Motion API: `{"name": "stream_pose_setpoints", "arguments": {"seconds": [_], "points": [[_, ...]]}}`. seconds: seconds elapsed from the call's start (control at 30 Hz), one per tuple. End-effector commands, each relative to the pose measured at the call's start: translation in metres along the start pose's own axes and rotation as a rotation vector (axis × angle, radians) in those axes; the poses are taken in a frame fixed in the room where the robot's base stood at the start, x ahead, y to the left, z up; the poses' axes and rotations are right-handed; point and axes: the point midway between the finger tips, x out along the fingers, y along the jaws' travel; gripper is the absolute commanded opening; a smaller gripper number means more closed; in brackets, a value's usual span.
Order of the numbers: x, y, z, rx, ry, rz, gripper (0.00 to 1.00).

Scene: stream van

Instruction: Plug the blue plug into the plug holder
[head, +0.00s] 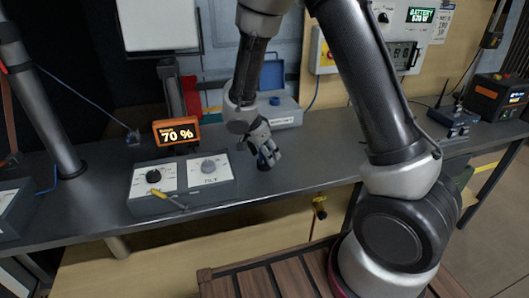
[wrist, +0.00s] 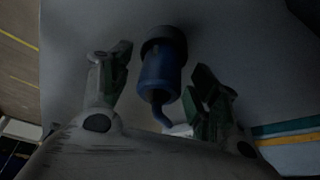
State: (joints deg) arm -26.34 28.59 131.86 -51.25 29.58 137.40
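The blue plug (wrist: 160,72) hangs between my two fingers in the wrist view, with its blue cable curving from the near end. Its far end meets a dark round collar (wrist: 162,40) on the grey surface; I cannot tell whether this collar is part of the plug or the plug holder. My gripper (wrist: 163,62) is open, with one finger on each side of the plug and visible gaps to it. In the head view, my gripper (head: 265,158) is low over the dark bench, and a small dark-blue part of the plug (head: 266,160) shows at its fingers.
The dark bench (head: 325,150) is clear to the right of my gripper. A knob panel (head: 180,184) with a yellow-handled tool and an orange 70 % display (head: 176,132) stand left. A grey-blue case (head: 284,112) stands behind. A small connector (head: 133,137) with a blue cable lies farther left.

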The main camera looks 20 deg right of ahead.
Motion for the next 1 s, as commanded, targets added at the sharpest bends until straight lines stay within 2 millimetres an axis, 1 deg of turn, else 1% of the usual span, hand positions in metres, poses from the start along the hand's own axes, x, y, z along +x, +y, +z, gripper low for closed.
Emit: {"name": "stream_pose_setpoints", "arguments": {"seconds": [0.17, 0.27, 0.37, 0.6, 0.7, 0.83, 1.0], "points": [[-0.001, 0.0, 0.0, 0.0, 0.0, -0.001, 0.61], [-0.009, -0.001, 0.0, 0.0, 0.001, -0.004, 0.61], [-0.025, -0.002, 0.0, 0.0, 0.001, -0.006, 0.61], [-0.079, -0.002, 0.0, 0.0, 0.001, -0.006, 0.61], [-0.098, -0.001, 0.0, 0.001, -0.001, -0.005, 0.61], [-0.113, -0.001, 0.0, 0.0, 0.0, -0.002, 0.61], [-0.12, 0.0, 0.0, 0.0, 0.0, 0.0, 0.61]]}}
